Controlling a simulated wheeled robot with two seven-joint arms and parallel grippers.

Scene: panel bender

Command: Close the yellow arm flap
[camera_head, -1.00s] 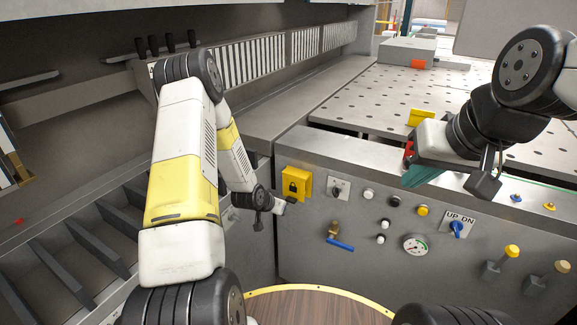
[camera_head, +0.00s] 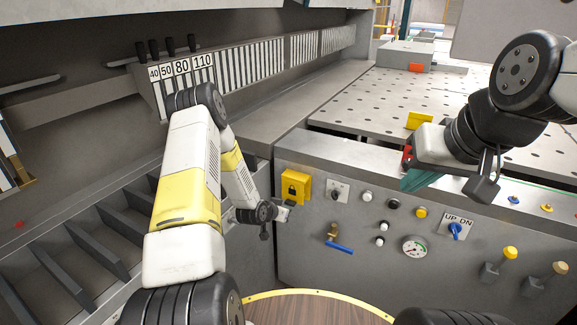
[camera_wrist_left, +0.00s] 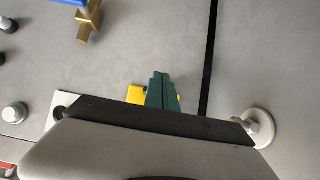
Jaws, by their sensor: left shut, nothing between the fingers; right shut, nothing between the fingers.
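A yellow flap with a black padlock symbol (camera_head: 292,185) is on the grey control panel front, near its left edge. It shows partly in the left wrist view (camera_wrist_left: 135,94), behind the left fingers. My left gripper (camera_head: 284,211) is shut and empty, just below the flap in the head view; contact cannot be told. Its green fingers (camera_wrist_left: 160,90) overlap the flap in the wrist view. A second small yellow plate (camera_head: 420,120) stands at the perforated table's edge. My right gripper (camera_head: 420,180) is shut and empty, in front of the panel's top edge.
The panel has a key switch (camera_head: 337,190), several buttons, a blue-handled valve (camera_head: 340,246), a gauge (camera_head: 414,247) and an UP/DN switch (camera_head: 456,230). Slots with dark dividers (camera_head: 75,245) lie at left. The perforated table (camera_head: 390,100) is mostly clear.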

